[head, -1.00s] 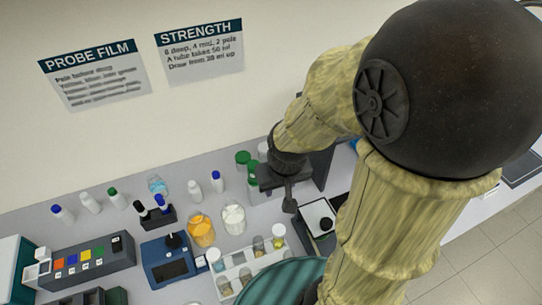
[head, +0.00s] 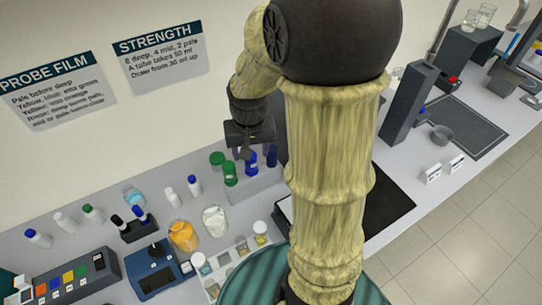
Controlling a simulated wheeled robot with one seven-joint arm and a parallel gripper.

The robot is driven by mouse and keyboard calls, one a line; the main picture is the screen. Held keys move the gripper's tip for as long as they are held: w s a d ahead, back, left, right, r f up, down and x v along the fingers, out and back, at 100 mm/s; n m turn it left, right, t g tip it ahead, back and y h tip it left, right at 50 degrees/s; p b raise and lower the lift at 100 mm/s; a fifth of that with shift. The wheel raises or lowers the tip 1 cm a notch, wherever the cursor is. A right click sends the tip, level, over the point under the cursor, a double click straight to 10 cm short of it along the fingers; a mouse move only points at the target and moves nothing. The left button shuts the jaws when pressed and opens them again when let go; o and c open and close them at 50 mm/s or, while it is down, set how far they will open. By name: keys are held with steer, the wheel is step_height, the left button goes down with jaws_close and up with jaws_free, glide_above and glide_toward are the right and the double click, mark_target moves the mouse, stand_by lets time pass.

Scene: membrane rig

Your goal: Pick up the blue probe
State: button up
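A dark holder (head: 139,231) on the bench has a blue-topped item (head: 140,215) and a black-topped item (head: 118,222) standing in it; the blue one may be the blue probe. Other blue upright pieces, one blue (head: 252,163) and one dark blue (head: 271,156), stand on or by a grey block beside green-capped ones (head: 230,173). My gripper (head: 245,153) hangs pointing down just above or behind these, right of the dark holder and apart from it. Its fingers are small and dark, so their opening is unclear. My arm hides the bench's middle.
A blue device (head: 157,281) and a grey box with coloured buttons (head: 66,283) stand in front. An orange-filled beaker (head: 183,236), a clear beaker (head: 214,221) and several bottles stand close by.

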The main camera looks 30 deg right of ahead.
mark_target(272, 148)
steer(key=w+d+r+m+p, duration=0.1)
steer(key=w+d+m, duration=0.1)
steer(key=w+d, duration=0.1)
steer(key=w+d+r+m+g+p, duration=0.1)
steer(key=w+d+r+m, duration=0.1)
steer(key=d, duration=0.4)
steer(key=shift+w+d+r+m+g, duration=0.25)
steer(key=shift+w+d+m+g, duration=0.05)
steer(key=shift+w+m, duration=0.35)
step_height(272, 148, down, 12)
steer(key=p, duration=0.3)
steer(key=shift+f+p, duration=0.1)
steer(key=shift+p, duration=0.3)
steer(key=shift+f, duration=0.1)
steer(key=shift+s+a+f+p, duration=0.1)
steer(key=shift+a+f+p, duration=0.05)
steer(key=shift+f+p, duration=1.3)
steer(key=shift+f, duration=1.05)
